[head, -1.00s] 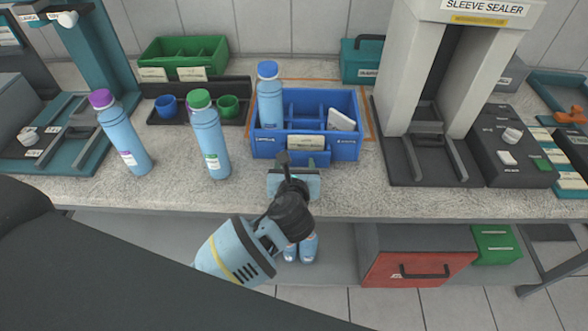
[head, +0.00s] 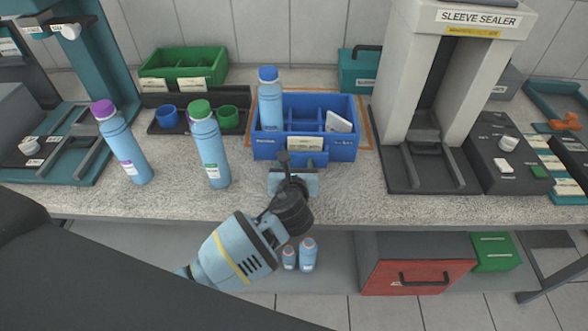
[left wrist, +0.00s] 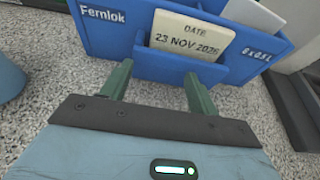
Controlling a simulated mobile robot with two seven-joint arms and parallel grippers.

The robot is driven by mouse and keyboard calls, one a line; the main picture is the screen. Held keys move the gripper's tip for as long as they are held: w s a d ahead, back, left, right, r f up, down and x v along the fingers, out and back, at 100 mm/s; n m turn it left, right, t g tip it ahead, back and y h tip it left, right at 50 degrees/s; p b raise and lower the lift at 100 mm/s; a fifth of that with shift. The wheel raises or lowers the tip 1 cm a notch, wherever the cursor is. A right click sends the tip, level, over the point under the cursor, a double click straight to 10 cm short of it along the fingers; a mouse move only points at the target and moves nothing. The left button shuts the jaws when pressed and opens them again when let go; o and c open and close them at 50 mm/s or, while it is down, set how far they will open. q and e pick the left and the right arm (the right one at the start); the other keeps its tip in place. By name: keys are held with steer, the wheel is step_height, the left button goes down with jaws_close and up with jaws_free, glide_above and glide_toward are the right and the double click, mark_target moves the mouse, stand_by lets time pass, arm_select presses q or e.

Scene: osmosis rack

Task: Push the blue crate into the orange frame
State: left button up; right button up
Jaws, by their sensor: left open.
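The blue crate (head: 264,150) stands on the counter with a blue-capped bottle (head: 270,98) and a white item (head: 339,122) in it. The orange frame (head: 368,125) is a thin outline on the counter, showing at the crate's right and behind it. The crate covers much of it and sits towards its front and left. My left gripper (head: 290,165) is just in front of the crate's front wall. In the left wrist view its fingers (left wrist: 158,90) are apart and empty, pointing at the crate's dated label (left wrist: 192,36). I cannot tell whether they touch the crate. My right gripper is out of view.
A purple-capped bottle (head: 124,145) and a green-capped bottle (head: 209,145) stand left of the crate. Behind them are a black tray with cups (head: 168,116) and a green bin (head: 184,63). The sleeve sealer (head: 400,90) stands close on the right.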

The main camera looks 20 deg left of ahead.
mark_target(294, 156)
arm_select(q)
steer(key=shift+w+a, duration=0.2)
steer(key=shift+w, duration=0.3)
steer(key=shift+w+a, duration=0.25)
steer(key=shift+w, duration=0.9)
steer(key=shift+w+a, duration=0.1)
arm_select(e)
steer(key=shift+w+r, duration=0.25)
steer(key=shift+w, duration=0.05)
arm_select(q)
steer(key=shift+w, duration=0.1)
